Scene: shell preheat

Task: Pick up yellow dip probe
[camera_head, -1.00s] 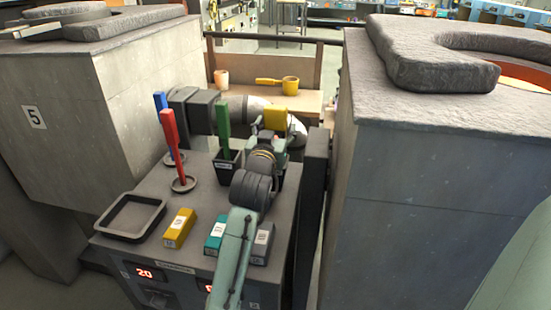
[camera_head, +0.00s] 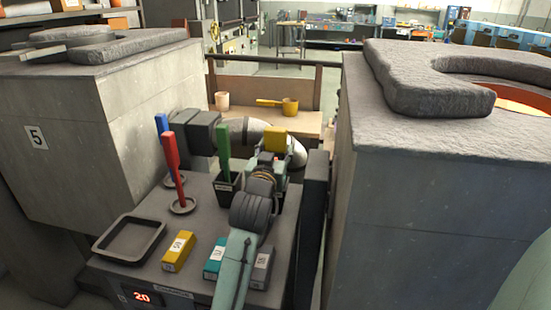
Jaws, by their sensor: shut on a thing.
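The yellow dip probe (camera_head: 275,142) stands upright at the right rear of the grey console; only the top of its yellow handle shows. My gripper (camera_head: 272,160) is at this handle, seen from behind, and is shut on it. The fingertips and the probe's lower part are hidden behind my own wrist and arm. I cannot tell whether the probe is still in a holder or clear of it.
A green-handled probe (camera_head: 223,141) stands in a dark cup just left of my gripper. Red (camera_head: 171,153) and blue (camera_head: 161,123) handles stand farther left. A black tray (camera_head: 130,239) and yellow, teal and grey blocks lie in front. Tall grey furnaces flank the console.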

